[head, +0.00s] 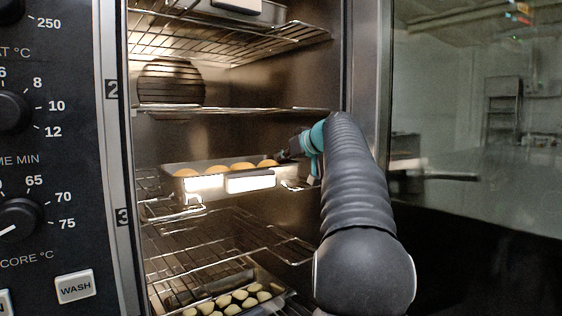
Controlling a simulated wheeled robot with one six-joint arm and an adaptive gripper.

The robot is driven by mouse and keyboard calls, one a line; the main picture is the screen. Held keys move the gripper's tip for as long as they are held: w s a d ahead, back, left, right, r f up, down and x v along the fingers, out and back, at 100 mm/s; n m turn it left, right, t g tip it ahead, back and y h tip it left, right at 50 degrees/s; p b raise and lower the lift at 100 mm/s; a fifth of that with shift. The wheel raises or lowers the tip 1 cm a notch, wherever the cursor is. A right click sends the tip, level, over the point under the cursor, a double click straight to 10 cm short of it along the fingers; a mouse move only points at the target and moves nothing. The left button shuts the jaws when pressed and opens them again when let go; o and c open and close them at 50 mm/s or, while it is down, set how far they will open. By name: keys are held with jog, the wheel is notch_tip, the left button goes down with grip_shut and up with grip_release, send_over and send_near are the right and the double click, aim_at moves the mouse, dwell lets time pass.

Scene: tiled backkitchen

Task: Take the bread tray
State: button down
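The bread tray (208,186) is a shallow metal tray with several golden rolls (241,166) showing above its rim. It sits inside the open oven at the middle rack level, beside the number 3 mark. A pale block (250,182) shows at its front. My arm reaches in from the lower right. My gripper (285,156) is at the tray's right end, close to the rim. Its fingertips are small and dark, and I cannot tell whether they touch or grip the tray.
Empty wire racks (240,109) are above and below the tray. A lower tray (272,294) holds several pale pieces. The oven's control panel (55,150) stands at the left. The open glass door (470,130) fills the right, with its handle (435,176) sticking out.

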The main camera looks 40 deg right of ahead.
jog(key=shift+s, duration=0.4)
jog(key=c, duration=1.2)
grip_release()
jog(key=shift+c, duration=0.2)
jog(key=shift+s+r, duration=0.1)
jog(key=a+v, duration=0.1)
jog(key=v, duration=1)
jog(key=shift+s+d+r, duration=0.15)
jog(key=shift+s+d, duration=0.15)
jog(key=shift+d, duration=0.15)
